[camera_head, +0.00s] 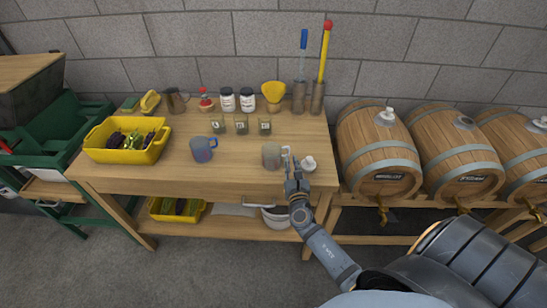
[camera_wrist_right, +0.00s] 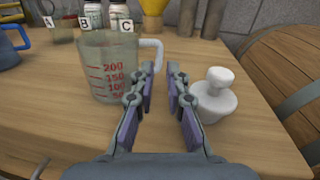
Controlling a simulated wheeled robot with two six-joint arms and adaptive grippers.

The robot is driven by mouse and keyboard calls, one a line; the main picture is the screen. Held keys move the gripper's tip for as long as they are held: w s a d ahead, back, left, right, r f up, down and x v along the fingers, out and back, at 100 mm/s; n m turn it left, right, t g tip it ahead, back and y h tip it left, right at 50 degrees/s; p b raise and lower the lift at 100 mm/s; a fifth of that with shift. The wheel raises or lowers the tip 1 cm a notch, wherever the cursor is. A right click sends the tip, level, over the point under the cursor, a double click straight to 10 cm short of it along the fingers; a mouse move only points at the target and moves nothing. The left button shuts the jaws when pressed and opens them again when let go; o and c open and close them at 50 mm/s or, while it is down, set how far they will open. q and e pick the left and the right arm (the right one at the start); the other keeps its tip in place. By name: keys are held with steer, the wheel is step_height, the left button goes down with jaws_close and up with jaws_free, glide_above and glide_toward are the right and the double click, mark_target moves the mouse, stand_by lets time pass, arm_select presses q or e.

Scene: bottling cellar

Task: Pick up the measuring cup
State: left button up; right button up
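The measuring cup (camera_head: 270,157) stands upright near the front right of the wooden table, its handle toward the right. In the right wrist view it is a clear cup (camera_wrist_right: 106,62) with red marks and a pale handle (camera_wrist_right: 151,44). My right gripper (camera_head: 290,162) is just right of the cup. Its two fingers (camera_wrist_right: 162,76) are apart with nothing between them; the left fingertip is close to the handle, and I cannot tell if they touch. The handle's lower part is partly hidden behind that finger. My left gripper is not in view.
A white stopper (camera_head: 309,164) stands close to the right finger. A blue jug (camera_head: 203,149) and a yellow crate (camera_head: 104,153) stand to the left. Small jars (camera_head: 241,125), a yellow funnel (camera_head: 273,92) and white bottles stand behind. Barrels (camera_head: 378,150) are to the right.

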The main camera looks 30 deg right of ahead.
steer(key=x, duration=0.5)
steer(key=shift+w+f+b, duration=0.1)
steer(key=shift+f+b, duration=0.2)
steer(key=shift+b, duration=0.05)
steer(key=shift+a, duration=0.1)
jaws_close()
steer(key=shift+r, duration=0.1)
